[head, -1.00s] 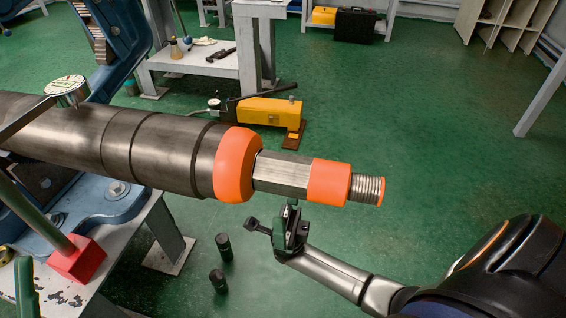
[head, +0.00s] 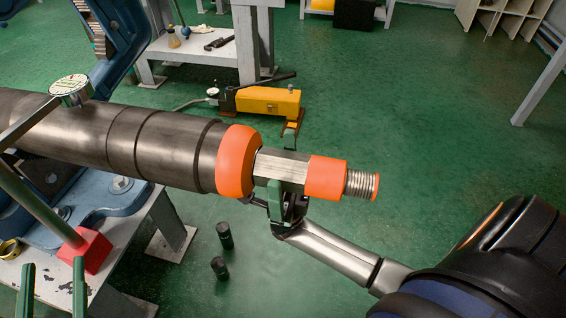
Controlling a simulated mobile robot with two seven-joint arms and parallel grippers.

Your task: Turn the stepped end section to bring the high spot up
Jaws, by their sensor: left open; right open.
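The dark steel pipe (head: 110,135) runs in from the left to a stepped end section. This has an orange collar (head: 237,162), a bare hexagonal part (head: 281,170), a second orange band (head: 326,178) and a threaded tip (head: 362,184). My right gripper (head: 283,168) is open at the hexagonal part, one green finger on the near side and the other showing beyond it. I cannot tell whether they touch it. A round dial gauge (head: 70,90) sits above the pipe; its reading is too small. My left gripper (head: 52,290) is open and empty at the lower left.
A red block (head: 85,250) with a post stands on the worn white bench (head: 110,270), near the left gripper. A yellow pump (head: 268,101) and two dark cylinders (head: 222,250) are on the green floor. A blue vise (head: 110,200) holds the pipe.

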